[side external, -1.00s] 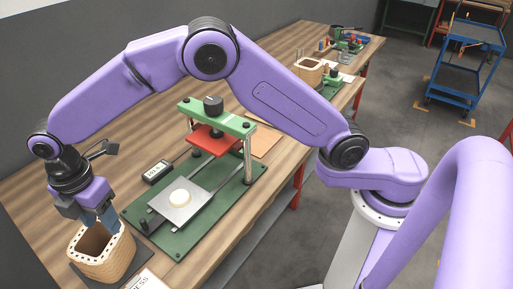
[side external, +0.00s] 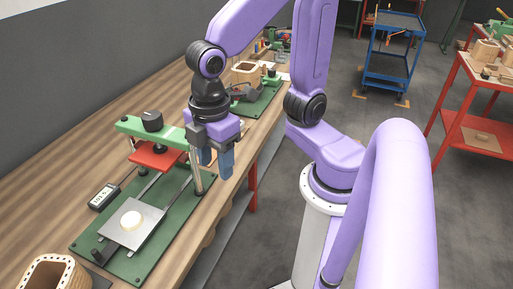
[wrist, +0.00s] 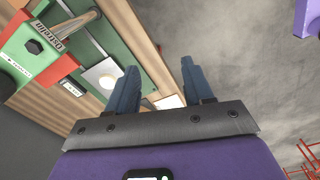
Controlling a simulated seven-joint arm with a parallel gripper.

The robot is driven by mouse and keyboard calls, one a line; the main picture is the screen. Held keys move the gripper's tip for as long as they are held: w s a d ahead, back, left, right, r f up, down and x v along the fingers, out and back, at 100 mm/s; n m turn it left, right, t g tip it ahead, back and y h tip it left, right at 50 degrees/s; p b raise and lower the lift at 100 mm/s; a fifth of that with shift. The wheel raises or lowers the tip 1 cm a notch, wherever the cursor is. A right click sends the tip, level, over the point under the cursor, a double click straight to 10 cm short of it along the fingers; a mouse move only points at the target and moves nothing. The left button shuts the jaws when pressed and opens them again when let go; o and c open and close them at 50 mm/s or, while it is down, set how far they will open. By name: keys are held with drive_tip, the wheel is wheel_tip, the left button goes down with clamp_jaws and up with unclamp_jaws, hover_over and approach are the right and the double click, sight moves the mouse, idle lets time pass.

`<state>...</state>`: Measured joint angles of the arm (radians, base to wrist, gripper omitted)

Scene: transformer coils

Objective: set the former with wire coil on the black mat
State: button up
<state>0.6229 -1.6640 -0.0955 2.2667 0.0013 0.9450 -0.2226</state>
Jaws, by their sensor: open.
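The former with wire coil (side external: 50,272), a tan box with a hole-dotted rim, stands upright at the bottom left of the side view, cut off by the frame edge. A dark strip of the black mat (side external: 98,281) shows at its right side; most of the mat is hidden or out of frame. My gripper (side external: 216,164) is open and empty, well to the right of the former, beside the press near the bench's front edge. In the wrist view its blue fingers (wrist: 160,75) are spread with nothing between them. The former does not show there.
A green press (side external: 150,140) with a red plate and a pale disc (side external: 131,220) stands between the former and my gripper. A small meter (side external: 104,196) lies behind it. Another former (side external: 245,72) stands farther along the bench. A blue cart (side external: 395,50) stands on the floor.

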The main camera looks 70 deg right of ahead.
drive_tip(key=s+d+f+m, duration=0.1)
drive_tip(key=s+d, duration=0.5)
drive_tip(key=d, duration=0.1)
drive_tip(key=shift+s+d+f+m, duration=0.15)
drive_tip(key=shift+s+d+m, duration=0.15)
drive_tip(key=shift+s+m, duration=0.1)
drive_tip(key=shift+w, duration=0.1)
idle(0.6)
